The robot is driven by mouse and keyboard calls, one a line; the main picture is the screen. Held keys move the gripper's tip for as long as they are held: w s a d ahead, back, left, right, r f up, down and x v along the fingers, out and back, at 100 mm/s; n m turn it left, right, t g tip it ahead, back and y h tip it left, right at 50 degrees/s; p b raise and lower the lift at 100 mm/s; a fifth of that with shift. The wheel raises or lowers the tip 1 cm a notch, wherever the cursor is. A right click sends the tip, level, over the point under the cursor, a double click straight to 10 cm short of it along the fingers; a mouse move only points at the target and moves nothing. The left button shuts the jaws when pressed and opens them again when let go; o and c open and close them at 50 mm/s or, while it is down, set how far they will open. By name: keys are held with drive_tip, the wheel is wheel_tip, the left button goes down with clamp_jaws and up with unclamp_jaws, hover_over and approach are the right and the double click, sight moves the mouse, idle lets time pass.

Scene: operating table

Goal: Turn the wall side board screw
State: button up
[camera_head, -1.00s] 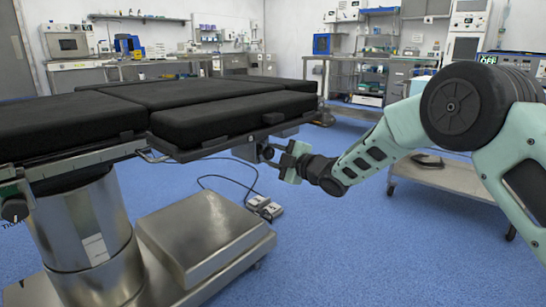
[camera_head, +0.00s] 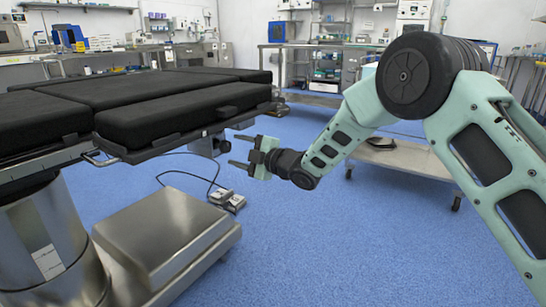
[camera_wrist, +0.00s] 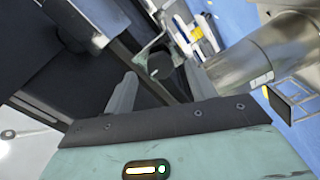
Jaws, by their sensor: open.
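The black operating table (camera_head: 185,108) fills the left of the head view. Under its near right edge is a dark clamp block with a round dark screw knob (camera_head: 222,146). My gripper (camera_head: 240,151) is just right of this knob, its two fingers apart and pointing left at it, with nothing between them. In the wrist view my open fingers (camera_wrist: 160,72) reach toward the table's underside. A dark round knob-like part (camera_wrist: 158,65) shows beyond and between the fingertips there. Contact is not visible. How far the screw is turned cannot be told.
The steel pedestal (camera_head: 45,235) and its boxy base (camera_head: 165,235) stand below the table. A foot pedal (camera_head: 228,200) with a cable lies on the blue floor. A low wheeled trolley (camera_head: 405,160) stands behind my arm.

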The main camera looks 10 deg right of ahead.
drive_tip(key=p+v, duration=0.3)
drive_tip(key=v, duration=1)
drive_tip(key=shift+s+d, duration=0.2)
drive_tip(key=shift+d, duration=0.1)
drive_tip(key=s+d+r+m+g+h+p, duration=0.15)
drive_tip(key=s+m+g+h, duration=0.3)
drive_tip(key=s, duration=0.85)
drive_tip(key=s+d+r+m+g+h+p, duration=0.1)
drive_tip(key=s+d+m+g+h, duration=0.3)
drive_tip(key=s, duration=1)
drive_tip(key=s+r+m+g+h+p, duration=0.1)
drive_tip(key=s+m+g+h, duration=0.35)
drive_tip(key=s, duration=0.85)
wheel_tip(320, 180, up, 37)
drive_tip(key=m+t+p, duration=0.2)
drive_tip(key=p, duration=3.5)
drive_tip(key=shift+w+m+h, duration=0.3)
drive_tip(key=shift+m, duration=0.1)
